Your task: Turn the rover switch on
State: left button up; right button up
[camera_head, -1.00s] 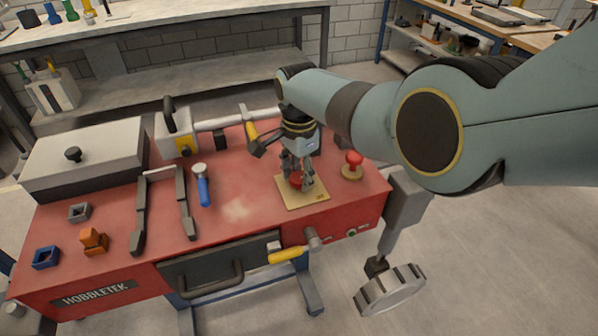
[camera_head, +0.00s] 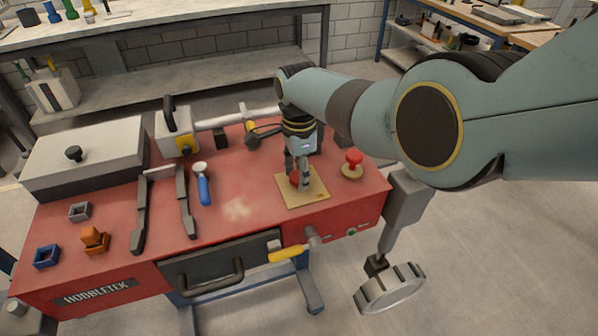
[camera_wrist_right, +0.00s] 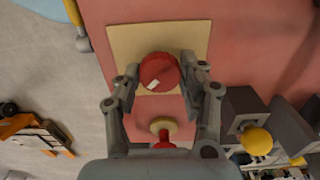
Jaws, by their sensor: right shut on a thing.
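The rover switch looks like a round red knob (camera_wrist_right: 160,73) with a small white mark, on a square beige plate (camera_head: 315,193) on the red top of the rover. In the head view the knob is mostly hidden behind the fingers. My right gripper (camera_head: 299,184) points down over the plate. In the right wrist view its fingers (camera_wrist_right: 164,82) stand on both sides of the knob, shut on it. I cannot tell from the mark whether the switch is on. My left gripper is not in view.
A red mushroom button (camera_head: 354,158) on a round beige base stands right of the plate. A blue-handled tool (camera_head: 203,188), dark rails (camera_head: 187,205) and a grey box (camera_head: 85,155) lie to the left. A yellow-handled lever (camera_head: 287,254) sticks out at the front.

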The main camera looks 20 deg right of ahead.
jog(key=o, duration=1.2)
jog(key=shift+c, duration=0.2)
jog(key=shift+r, duration=0.1)
notch_tip(320, 180, up, 12)
